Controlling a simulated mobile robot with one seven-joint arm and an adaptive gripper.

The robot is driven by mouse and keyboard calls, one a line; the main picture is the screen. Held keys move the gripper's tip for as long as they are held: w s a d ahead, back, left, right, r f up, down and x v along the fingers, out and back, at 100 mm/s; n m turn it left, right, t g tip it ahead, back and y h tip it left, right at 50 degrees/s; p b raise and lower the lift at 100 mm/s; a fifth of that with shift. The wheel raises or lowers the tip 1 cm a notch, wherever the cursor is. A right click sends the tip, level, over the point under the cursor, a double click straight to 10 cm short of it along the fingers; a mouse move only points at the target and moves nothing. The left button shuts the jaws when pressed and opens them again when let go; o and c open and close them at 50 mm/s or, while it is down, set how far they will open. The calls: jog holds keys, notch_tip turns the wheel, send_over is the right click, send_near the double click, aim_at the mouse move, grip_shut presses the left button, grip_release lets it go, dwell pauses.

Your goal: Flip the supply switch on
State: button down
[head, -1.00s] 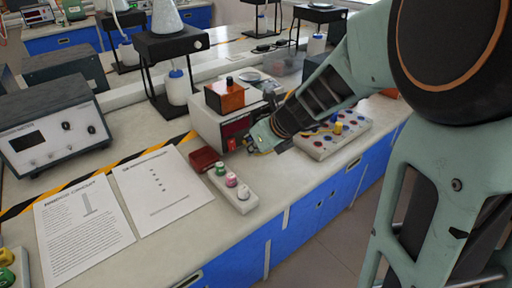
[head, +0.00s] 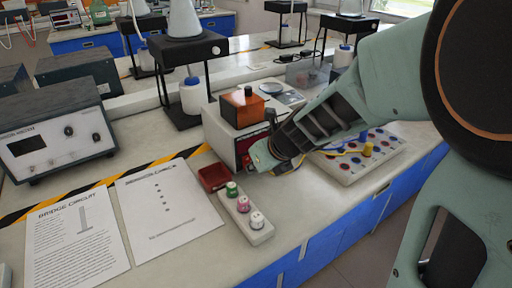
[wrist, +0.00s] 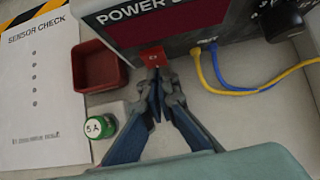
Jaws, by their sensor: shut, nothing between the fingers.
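The power supply (head: 216,130) is a pale box with a dark front panel. I cannot tell contact for sure, nor the switch's position. In the head view my gripper (head: 257,160) partly hides the supply's front.
A dark red tray (head: 213,177) and a pale strip with green, pink and white capped pieces (head: 245,218) lie left of my gripper. Blue and yellow wires (wrist: 235,88) leave the supply on the right. A peg board (head: 368,165) and printed sheets (head: 168,210) flank it.

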jog(key=shift+w+a+f, duration=0.15)
jog(key=shift+w+f, duration=0.05)
jog(key=shift+w, duration=0.05)
dwell(0.3)
jog(key=shift+r, duration=0.15)
jog(key=shift+r+p, duration=0.9)
jog(key=shift+p, duration=0.1)
